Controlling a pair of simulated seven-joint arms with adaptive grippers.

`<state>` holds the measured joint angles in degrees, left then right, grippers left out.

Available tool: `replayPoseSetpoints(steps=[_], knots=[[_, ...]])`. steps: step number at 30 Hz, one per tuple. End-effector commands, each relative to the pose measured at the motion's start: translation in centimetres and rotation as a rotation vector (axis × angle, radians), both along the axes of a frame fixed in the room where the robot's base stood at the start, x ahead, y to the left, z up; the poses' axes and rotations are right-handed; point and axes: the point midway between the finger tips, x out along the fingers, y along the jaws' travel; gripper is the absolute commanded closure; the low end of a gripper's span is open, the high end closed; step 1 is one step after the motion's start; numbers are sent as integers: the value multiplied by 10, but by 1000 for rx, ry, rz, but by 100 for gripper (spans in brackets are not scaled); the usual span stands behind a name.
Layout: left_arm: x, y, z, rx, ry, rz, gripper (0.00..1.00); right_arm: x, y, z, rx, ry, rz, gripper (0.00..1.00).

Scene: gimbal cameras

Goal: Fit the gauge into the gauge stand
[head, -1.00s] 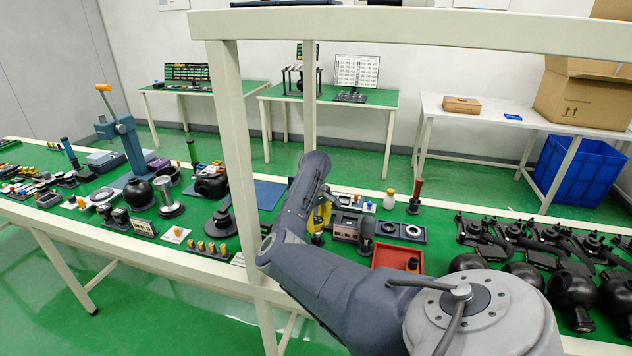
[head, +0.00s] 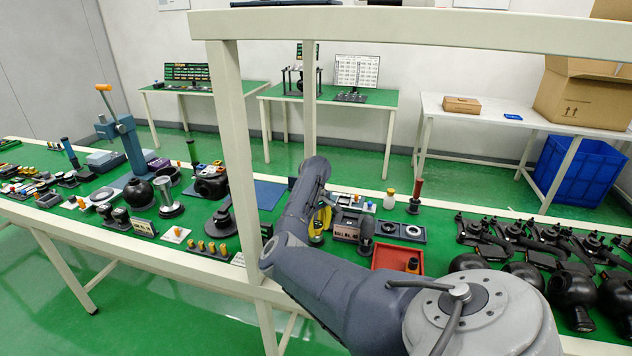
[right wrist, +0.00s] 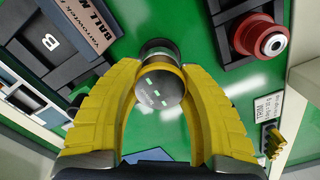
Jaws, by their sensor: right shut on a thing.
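My right gripper (right wrist: 160,85) has yellow ribbed fingers that curve in on a small round gauge with a dark glossy face and pale green marks (right wrist: 160,92). The gauge sits between the fingertips above the green table top. Its lower body is partly hidden by its own face. In the head view the right gripper (head: 322,218) shows as a yellow patch beside my wrist, low over the table, and the gauge is hard to make out there. I cannot tell for sure which object is the gauge stand. My left gripper is not in view.
A labelled dark block (right wrist: 88,28) lies upper left of the gripper, and a red-rimmed round part (right wrist: 262,38) lies upper right. A red tray (head: 398,258) is to the right. Several black parts crowd the right end. A cream frame post (head: 238,150) stands left of my arm.

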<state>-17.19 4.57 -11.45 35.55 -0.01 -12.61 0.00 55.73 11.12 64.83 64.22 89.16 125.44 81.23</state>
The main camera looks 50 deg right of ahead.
Motion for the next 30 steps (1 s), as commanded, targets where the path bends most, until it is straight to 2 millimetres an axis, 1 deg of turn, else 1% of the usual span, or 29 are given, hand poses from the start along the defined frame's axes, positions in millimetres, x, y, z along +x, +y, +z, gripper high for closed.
replayPoseSetpoints(steps=[8, 9, 15, 16, 25, 28, 30], knots=[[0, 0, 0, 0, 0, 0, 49, 0, 0, -6, 0, 1, 0, 94], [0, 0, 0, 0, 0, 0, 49, 0, 0, -6, 0, 1, 0, 59], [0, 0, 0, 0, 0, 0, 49, 0, 0, -6, 0, 0, 0, 36], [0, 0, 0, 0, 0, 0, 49, 0, 0, -6, 0, 0, 0, 34], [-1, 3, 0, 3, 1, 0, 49, 0, 0, -3, 0, -1, 0, 34], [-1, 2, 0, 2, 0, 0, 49, 1, 0, 5, -1, -3, -1, 34], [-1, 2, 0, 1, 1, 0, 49, 2, 0, 14, -1, -3, -1, 34]])
